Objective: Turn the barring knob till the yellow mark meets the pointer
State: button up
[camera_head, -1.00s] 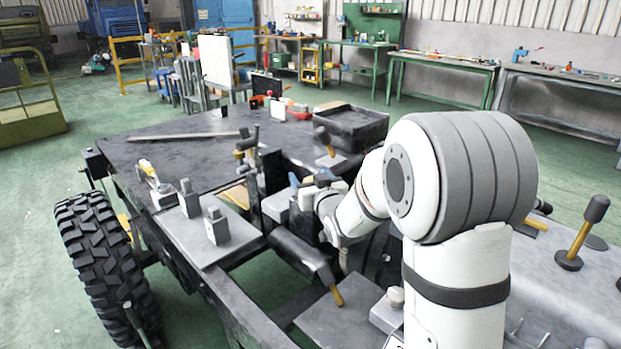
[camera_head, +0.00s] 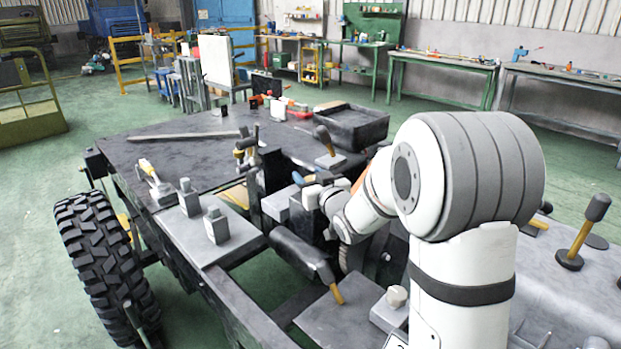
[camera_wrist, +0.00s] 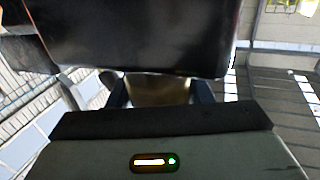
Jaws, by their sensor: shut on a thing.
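My gripper (camera_head: 308,182) is at the far side of the chassis frame's middle bay, low among dark and grey blocks. In the wrist view its two dark fingers (camera_wrist: 158,92) stand on either side of a tan-brown piece (camera_wrist: 157,88), which I take to be the barring knob, and are shut on it. A large dark block fills the top of that view and hides what lies beyond. My wrist and arm cover much of the spot in the head view. I cannot make out the yellow mark or the pointer in either view.
A dark cylinder with a yellow-ended handle (camera_head: 303,257) lies near my forearm. Two grey blocks with posts (camera_head: 216,225) stand on a plate at left. A black open tray (camera_head: 351,127) sits behind. A black-knobbed yellow lever (camera_head: 584,232) rises at right.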

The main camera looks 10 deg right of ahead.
aim_at(307, 178)
jog(key=n+g+y+p, duration=0.1)
jog(key=n+y, duration=0.1)
jog(key=n+g+y+p, duration=0.1)
jog(key=n+g+y, duration=0.1)
jog(key=y, duration=0.1)
jog(key=shift+s+a+r, duration=0.1)
jog(key=shift+a+r, duration=0.05)
jog(key=shift+a, duration=0.05)
jog(key=shift+s+a+n+g+y+p, duration=0.15)
jog(key=shift+n+g+y+p, duration=0.6)
jog(key=shift+n+g+y, duration=0.35)
jog(key=shift+s+a+n+g+y+p, duration=0.1)
jog(key=shift+s+n+g+y+p, duration=0.05)
jog(key=shift+n+g+y+p, duration=0.95)
jog(key=shift+g+b, duration=0.3)
jog(key=shift+g, duration=0.1)
jog(key=o, duration=1)
notch_tip(307, 178, up, 10)
jog(key=shift+f+p, duration=0.1)
jog(key=shift+p, duration=0.45)
